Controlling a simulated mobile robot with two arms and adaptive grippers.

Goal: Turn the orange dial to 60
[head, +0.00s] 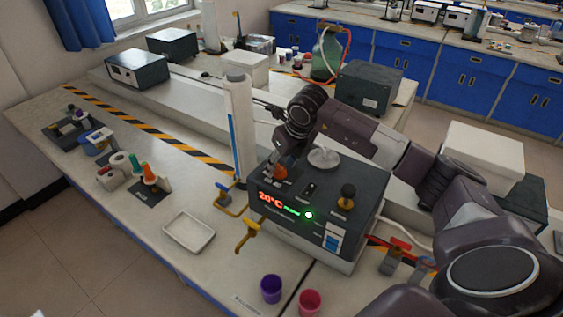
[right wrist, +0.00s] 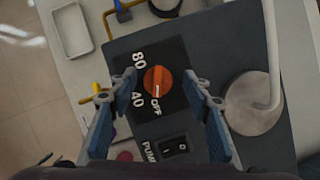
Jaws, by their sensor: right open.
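The orange dial (right wrist: 158,81) is on the dark top of the control box (head: 342,208), with 80, 40 and OFF printed around it. Its white pointer line points toward OFF. My right gripper (right wrist: 154,98) is open, with its fingers apart on either side of the dial and not visibly touching it. In the head view my right gripper (head: 284,156) is over the box's far left part, and the dial (head: 280,171) shows just below it, partly hidden. The red display (head: 270,199) reads 20°C. My left gripper is not in view.
A pump switch (right wrist: 174,148) and a round metal plate with a rod (right wrist: 253,103) flank the dial. A tall white cylinder (head: 238,130) stands left of the box. Yellow taps (head: 247,234) stick out in front. A white tray (head: 188,232) and purple cup (head: 271,288) are on the bench.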

